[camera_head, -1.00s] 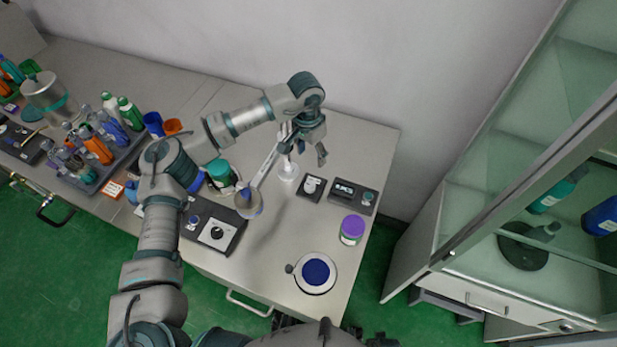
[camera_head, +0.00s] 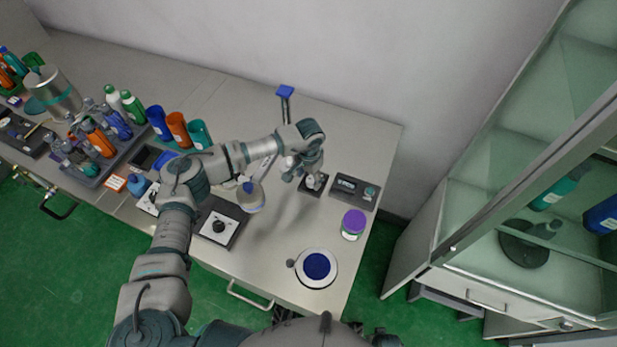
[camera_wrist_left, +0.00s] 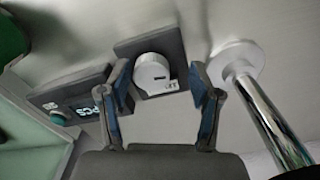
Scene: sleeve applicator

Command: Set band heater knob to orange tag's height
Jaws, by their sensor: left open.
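A white round knob (camera_wrist_left: 153,73) with a small dark mark and a label sits on a dark square base (camera_wrist_left: 172,50). It also shows partly in the head view (camera_head: 314,182), at the right part of the table. My left gripper (camera_wrist_left: 160,68) is open, with one finger on each side of the knob in the wrist view; contact cannot be told. In the head view it (camera_head: 303,166) is over the base. A black knob (camera_head: 219,227) sits on a white plate on a dark panel. An orange-edged tag (camera_head: 115,183) stands before the bottle tray. My right gripper is not in view.
A dark display box (camera_head: 353,191) stands right of the base. A metal post (camera_wrist_left: 266,118) on a white foot stands close beside the gripper; its blue top (camera_head: 284,91) shows behind my arm. A purple-lidded jar (camera_head: 353,222) and a blue-topped round device (camera_head: 317,267) stand nearer the front.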

